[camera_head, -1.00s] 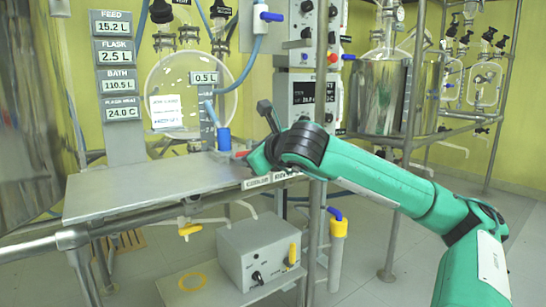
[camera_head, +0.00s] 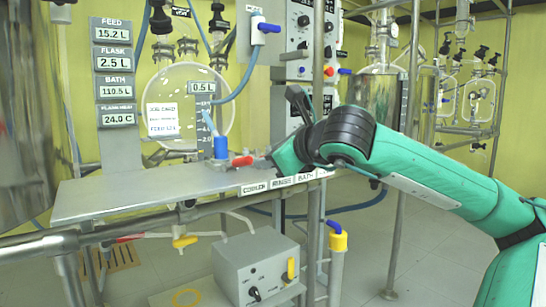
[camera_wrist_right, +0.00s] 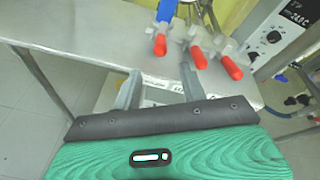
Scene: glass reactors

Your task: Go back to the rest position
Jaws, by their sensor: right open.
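My right arm, green with black joints, reaches in from the right in the head view. Its gripper (camera_head: 280,160) is low over the right end of a grey metal shelf (camera_head: 130,190), and its fingers are hard to make out there. In the right wrist view the two grey fingers of the right gripper (camera_wrist_right: 160,88) stand apart, with nothing between them. Several valves with red handles (camera_wrist_right: 199,57) and one blue handle (camera_wrist_right: 166,10) lie just beyond the fingertips. My left gripper is not in view.
A blue-handled valve (camera_head: 221,148) and a red handle (camera_head: 242,160) are on the shelf beside the gripper. Labels (camera_head: 283,182) line its front edge. A steel post (camera_head: 314,230) and a metal vessel (camera_head: 375,100) are close to the arm. A grey control box (camera_head: 255,268) sits below.

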